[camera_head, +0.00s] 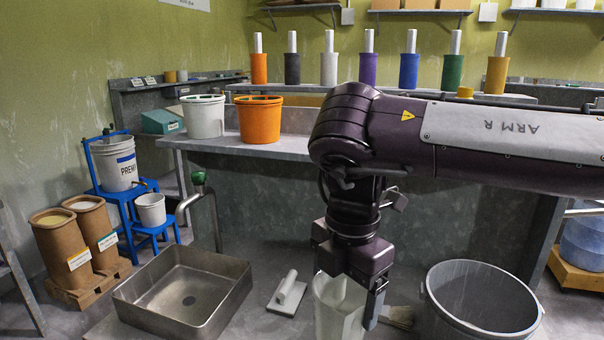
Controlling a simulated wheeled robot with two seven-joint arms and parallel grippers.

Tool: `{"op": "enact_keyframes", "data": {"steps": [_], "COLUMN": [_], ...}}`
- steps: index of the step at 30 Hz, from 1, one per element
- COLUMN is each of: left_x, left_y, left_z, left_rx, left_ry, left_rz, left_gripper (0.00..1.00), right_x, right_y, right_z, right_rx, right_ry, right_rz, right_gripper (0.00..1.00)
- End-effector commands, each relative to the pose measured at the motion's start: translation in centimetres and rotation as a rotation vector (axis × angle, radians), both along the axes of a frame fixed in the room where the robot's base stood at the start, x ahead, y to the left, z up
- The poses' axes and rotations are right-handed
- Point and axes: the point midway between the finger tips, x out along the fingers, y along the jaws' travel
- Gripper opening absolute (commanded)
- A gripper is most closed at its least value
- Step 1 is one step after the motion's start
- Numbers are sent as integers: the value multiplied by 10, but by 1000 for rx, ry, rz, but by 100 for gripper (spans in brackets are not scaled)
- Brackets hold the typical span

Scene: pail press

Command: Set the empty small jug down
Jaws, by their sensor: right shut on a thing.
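The small jug (334,302) is translucent and whitish, at the bottom middle of the head view. It looks roughly upright, and its lower end is cut off by the picture's edge. My right gripper (372,295) points down at the jug's right side and is shut on it. One dark finger shows; the rest of the grip is hidden behind the gripper body. I cannot tell whether the jug touches the surface below. No contents can be made out in it. My left gripper is not in view.
A metal sink basin (190,292) with a green-topped tap (198,180) is at left. A trowel-like white tool (287,292) lies left of the jug. A large grey tub (483,300) stands at right. White (203,117) and orange (260,120) pails stand on the bench.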

Motion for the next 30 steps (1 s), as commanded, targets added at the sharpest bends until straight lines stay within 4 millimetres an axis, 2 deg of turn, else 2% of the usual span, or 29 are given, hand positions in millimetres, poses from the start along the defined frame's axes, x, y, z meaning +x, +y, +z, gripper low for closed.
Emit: {"op": "enact_keyframes", "data": {"steps": [3,15,21,25,30], "left_x": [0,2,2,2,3], "left_y": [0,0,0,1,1], "left_z": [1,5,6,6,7], "left_rx": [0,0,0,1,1], "left_ry": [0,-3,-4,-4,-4], "left_rz": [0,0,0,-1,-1], "left_gripper": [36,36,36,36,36], "right_x": [11,41,51,54,56], "right_y": [-17,-77,-106,-119,-128], "right_z": [-3,-20,-29,-34,-37], "right_rx": [5,8,4,0,-1], "right_ry": [5,24,26,28,26], "right_rz": [-312,-1382,-1865,-2086,-2234], "right_gripper": [57,57,57,57,57]}}
